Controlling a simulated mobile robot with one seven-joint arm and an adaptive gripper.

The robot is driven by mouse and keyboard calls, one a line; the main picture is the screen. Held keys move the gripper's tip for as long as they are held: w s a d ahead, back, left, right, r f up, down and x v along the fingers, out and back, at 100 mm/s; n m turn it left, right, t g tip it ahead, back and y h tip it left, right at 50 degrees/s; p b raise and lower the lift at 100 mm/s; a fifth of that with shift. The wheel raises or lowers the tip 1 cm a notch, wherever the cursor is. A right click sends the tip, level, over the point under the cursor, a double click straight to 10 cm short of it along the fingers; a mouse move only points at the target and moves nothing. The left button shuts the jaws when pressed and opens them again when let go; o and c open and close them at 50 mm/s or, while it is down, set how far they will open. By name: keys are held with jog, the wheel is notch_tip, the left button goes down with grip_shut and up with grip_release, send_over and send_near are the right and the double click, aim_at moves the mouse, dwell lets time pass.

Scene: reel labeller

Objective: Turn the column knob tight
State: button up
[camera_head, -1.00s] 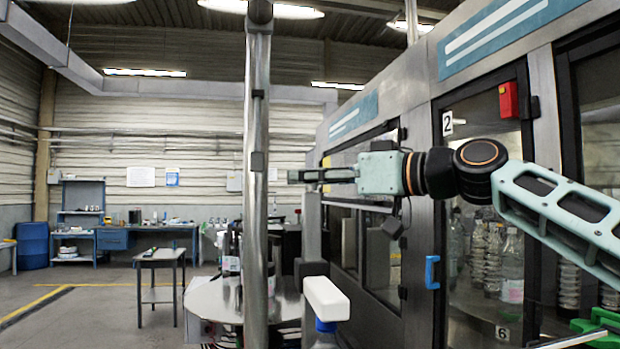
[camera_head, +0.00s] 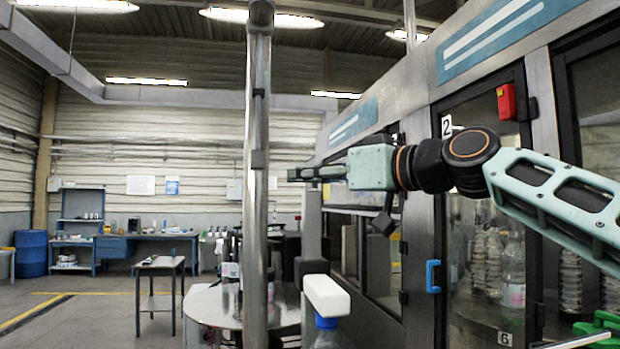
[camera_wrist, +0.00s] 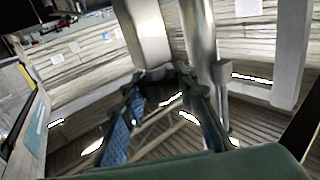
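A bright steel column (camera_head: 257,220) stands upright left of centre in the head view. A small dark block (camera_head: 257,160) is on it, and I cannot tell whether this is the knob. My gripper (camera_head: 292,174) points left toward the column, with a gap between its tips and the column in this view. In the wrist view my gripper (camera_wrist: 161,92) has its two blue-padded fingers spread apart. A dark, lobed part (camera_wrist: 160,84) lies between the fingertips, below a steel cylinder (camera_wrist: 148,28). It may be the knob; contact is unclear.
The labelling machine, with a glazed door and blue handle (camera_head: 432,276), fills the right side, close to my arm. Open floor lies left.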

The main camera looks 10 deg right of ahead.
jog(key=o, duration=0.5)
jog(key=shift+c, duration=0.2)
jog(key=v, duration=1.2)
